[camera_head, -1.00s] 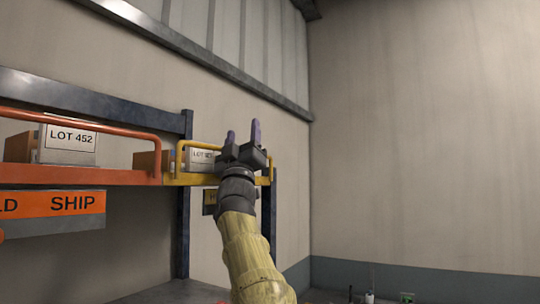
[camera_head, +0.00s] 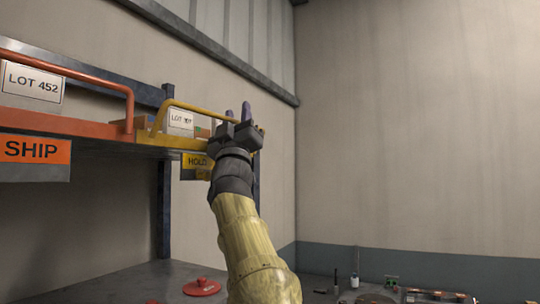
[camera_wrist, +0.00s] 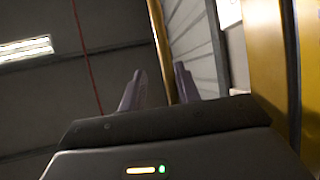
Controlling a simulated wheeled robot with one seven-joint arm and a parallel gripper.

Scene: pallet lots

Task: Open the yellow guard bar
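The yellow guard bar (camera_head: 195,108) runs along the front of the yellow shelf bay, its left end near the orange bay. Its right end is hidden behind my gripper. My gripper (camera_head: 238,110) points upward at the bar's right part, its two dark purple fingers apart. In the wrist view the bar (camera_wrist: 160,45) shows in the gap between the open fingers (camera_wrist: 158,88), close to the right one. I cannot tell whether a finger touches it. Behind the bar stands a box with a white lot label (camera_head: 180,121), and a yellow HOLD sign (camera_head: 196,161) hangs below.
To the left is an orange bay with its own orange bar (camera_head: 80,72), a LOT 452 box (camera_head: 33,84) and a SHIP sign (camera_head: 33,150). A dark blue post (camera_head: 164,205) stands below. A red round object (camera_head: 202,287) lies on the grey surface. The right side is open.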

